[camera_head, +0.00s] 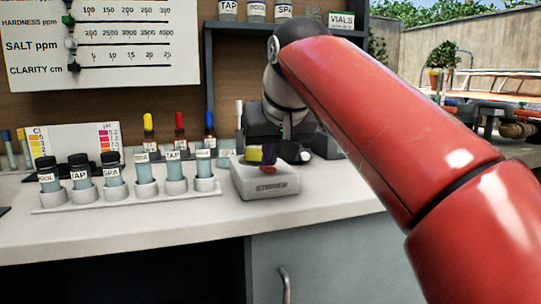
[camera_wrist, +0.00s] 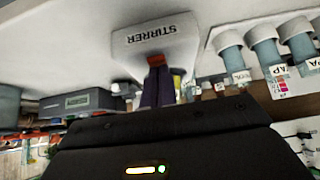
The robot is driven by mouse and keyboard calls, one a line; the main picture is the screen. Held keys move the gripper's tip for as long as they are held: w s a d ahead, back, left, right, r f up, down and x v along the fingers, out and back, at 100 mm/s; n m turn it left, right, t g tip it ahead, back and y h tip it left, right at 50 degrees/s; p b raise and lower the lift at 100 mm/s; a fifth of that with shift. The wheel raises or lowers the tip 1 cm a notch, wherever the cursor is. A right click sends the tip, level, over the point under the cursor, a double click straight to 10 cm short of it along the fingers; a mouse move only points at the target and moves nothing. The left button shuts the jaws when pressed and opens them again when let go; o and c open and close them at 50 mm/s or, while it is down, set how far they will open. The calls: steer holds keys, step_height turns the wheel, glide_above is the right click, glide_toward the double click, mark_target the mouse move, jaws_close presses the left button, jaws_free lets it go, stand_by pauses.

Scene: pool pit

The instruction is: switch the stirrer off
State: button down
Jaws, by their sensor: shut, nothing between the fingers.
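The stirrer (camera_head: 262,185) is a white box with its name on the front, standing on the worktop right of the tube rack. A small red switch (camera_head: 268,169) shows on its top near the front. The stirrer (camera_wrist: 155,38) and its red switch (camera_wrist: 156,60) also show in the wrist view, upside down. My gripper (camera_head: 263,160) points down over the stirrer, its fingers shut and empty. In the wrist view the dark fingertips (camera_wrist: 156,70) end right at the red switch and partly cover it. Whether they touch, and which way the switch is tilted, I cannot tell.
A white rack (camera_head: 130,196) with several labelled bottles and tubes stands close to the left. Several dropper bottles (camera_head: 180,135) stand behind it. A grey device with a display (camera_wrist: 92,102) is near the stirrer. A shelf (camera_head: 240,28) is above. The front worktop strip is clear.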

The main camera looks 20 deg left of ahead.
steer(key=shift+s+f+b, duration=0.15)
steer(key=shift+f+b, duration=0.45)
steer(key=shift+b, duration=0.1)
steer(key=shift+r+t, duration=0.25)
steer(key=shift+t, duration=0.15)
steer(key=shift+r, duration=0.1)
steer(key=shift+r+p, duration=0.8)
steer(key=shift+p, duration=0.25)
